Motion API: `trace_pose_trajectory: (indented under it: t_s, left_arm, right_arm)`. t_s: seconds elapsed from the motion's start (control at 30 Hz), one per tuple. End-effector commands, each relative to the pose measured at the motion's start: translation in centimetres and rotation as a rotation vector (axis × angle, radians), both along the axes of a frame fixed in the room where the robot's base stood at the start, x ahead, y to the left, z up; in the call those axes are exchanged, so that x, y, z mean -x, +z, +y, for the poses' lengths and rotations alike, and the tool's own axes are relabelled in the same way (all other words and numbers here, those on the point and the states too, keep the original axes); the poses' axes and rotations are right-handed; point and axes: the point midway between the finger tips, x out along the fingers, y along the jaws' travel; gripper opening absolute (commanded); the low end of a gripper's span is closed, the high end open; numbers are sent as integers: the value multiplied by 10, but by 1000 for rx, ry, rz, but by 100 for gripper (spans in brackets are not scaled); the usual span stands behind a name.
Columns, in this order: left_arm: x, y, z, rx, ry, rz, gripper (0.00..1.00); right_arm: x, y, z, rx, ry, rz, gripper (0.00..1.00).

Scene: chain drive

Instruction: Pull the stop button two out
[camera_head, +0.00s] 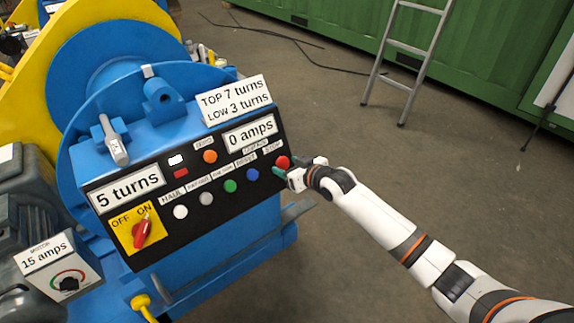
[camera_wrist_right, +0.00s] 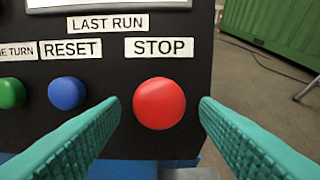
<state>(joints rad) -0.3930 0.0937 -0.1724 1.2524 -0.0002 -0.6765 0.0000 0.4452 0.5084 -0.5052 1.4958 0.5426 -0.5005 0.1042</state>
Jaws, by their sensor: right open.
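The red stop button (camera_head: 283,162) is at the right end of the button row on the black control panel (camera_head: 262,143). In the right wrist view the stop button (camera_wrist_right: 159,103) sits under a label reading STOP. My right gripper (camera_head: 280,173) is at the panel's right end, close to the button. In the right wrist view its two teal fingers (camera_wrist_right: 158,112) are open, one on each side of the button, with gaps to it. I cannot tell whether the button is pushed in. My left gripper is not in view.
A blue button (camera_wrist_right: 67,93) under RESET is left of the stop button, close to the left finger. A red switch (camera_head: 142,232) on a yellow plate points toward ON. A ladder (camera_head: 405,60) leans on a green container (camera_head: 470,40).

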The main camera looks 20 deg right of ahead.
Motion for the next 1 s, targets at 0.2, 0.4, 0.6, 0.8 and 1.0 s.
trace_pose_trajectory:
  t_s: [0.2, 0.4, 0.6, 0.8, 1.0]
  left_arm:
    - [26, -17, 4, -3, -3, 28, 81]
    - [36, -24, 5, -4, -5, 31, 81]
    - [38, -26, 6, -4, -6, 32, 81]
    - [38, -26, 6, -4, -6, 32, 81]
    - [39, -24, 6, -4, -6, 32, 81]
  right_arm:
    - [34, 15, -12, 3, 1, 1, 56]
    - [53, 23, -19, 1, 0, 1, 56]
    - [56, 24, -21, 1, -1, 0, 56]
    - [56, 24, -20, 1, -1, 0, 56]
    - [56, 18, -23, 4, -10, 14, 56]
